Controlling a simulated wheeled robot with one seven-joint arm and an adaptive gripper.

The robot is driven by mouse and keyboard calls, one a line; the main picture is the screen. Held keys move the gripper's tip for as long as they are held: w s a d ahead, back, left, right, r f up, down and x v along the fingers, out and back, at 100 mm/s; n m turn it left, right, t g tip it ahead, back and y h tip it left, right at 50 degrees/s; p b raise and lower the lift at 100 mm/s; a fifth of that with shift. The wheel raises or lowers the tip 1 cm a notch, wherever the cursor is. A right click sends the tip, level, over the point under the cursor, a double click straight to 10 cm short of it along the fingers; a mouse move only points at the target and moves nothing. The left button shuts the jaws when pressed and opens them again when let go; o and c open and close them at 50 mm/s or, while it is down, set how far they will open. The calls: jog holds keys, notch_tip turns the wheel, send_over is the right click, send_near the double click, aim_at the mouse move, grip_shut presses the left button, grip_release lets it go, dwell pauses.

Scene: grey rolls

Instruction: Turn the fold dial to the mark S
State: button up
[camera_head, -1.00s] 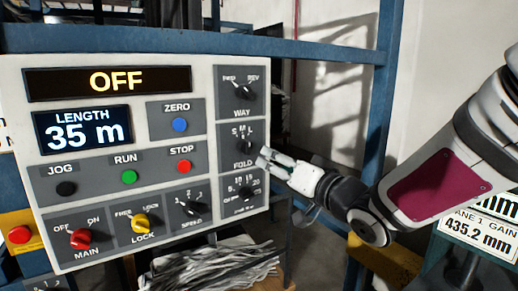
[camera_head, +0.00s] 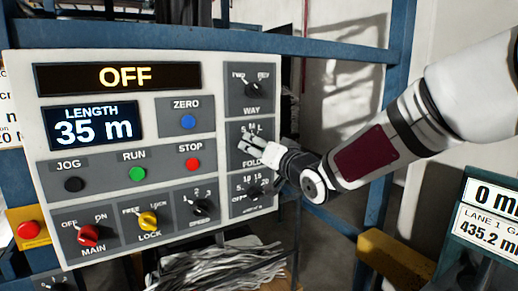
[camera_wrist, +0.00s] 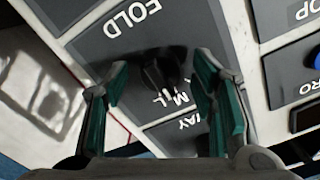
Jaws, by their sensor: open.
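The black fold dial (camera_wrist: 162,72) sits on a grey plate marked FOLD on the control panel. My gripper (camera_head: 254,144) is open in front of it in the head view and covers most of the dial there. In the wrist view the two green-padded fingers stand on either side of the dial, with gaps showing between pads and knob. The marks M and L (camera_wrist: 174,100) show beside the dial, upside down. In the head view the marks (camera_head: 250,129) are partly covered. I cannot tell clearly which mark the dial points to.
The way dial (camera_head: 251,89) is above the fold dial and another black dial (camera_head: 254,188) is close below. The stop button (camera_head: 193,164) is to the left. A blue frame post (camera_head: 390,130) stands behind my arm. Grey strips (camera_head: 215,268) lie below the panel.

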jog(key=c, duration=1.2)
jog(key=shift+o, duration=0.2)
jog(key=shift+n, duration=0.3)
jog(key=n+b, duration=0.2)
jog(key=n, duration=0.1)
jog(key=shift+n+b, duration=1.15)
jog(key=shift+n, duration=0.05)
jog(key=shift+r, duration=0.1)
jog(key=o, duration=1.2)
jog(key=shift+c, duration=0.2)
